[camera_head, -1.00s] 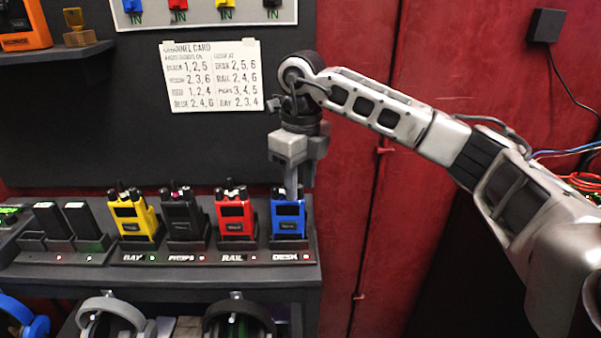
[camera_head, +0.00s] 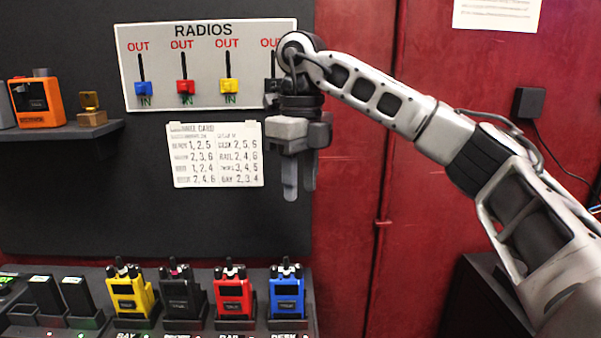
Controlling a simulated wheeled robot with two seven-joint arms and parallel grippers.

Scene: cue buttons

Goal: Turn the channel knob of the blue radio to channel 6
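The blue radio (camera_head: 287,296) stands upright in the rightmost slot of the charging rack, the slot labelled DESK. Small knobs (camera_head: 286,268) show on its top; their setting is too small to read. My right gripper (camera_head: 299,192) hangs above the blue radio with its fingers pointing down. A narrow gap shows between the fingers, and nothing is between them. The fingertips are clear of the radio. My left gripper is not in view.
Red (camera_head: 233,297), black (camera_head: 180,297) and yellow (camera_head: 131,297) radios stand left of the blue one. A channel card (camera_head: 215,154) hangs on the dark panel, below a RADIOS board (camera_head: 203,68) with sliders. Free space lies right of the rack.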

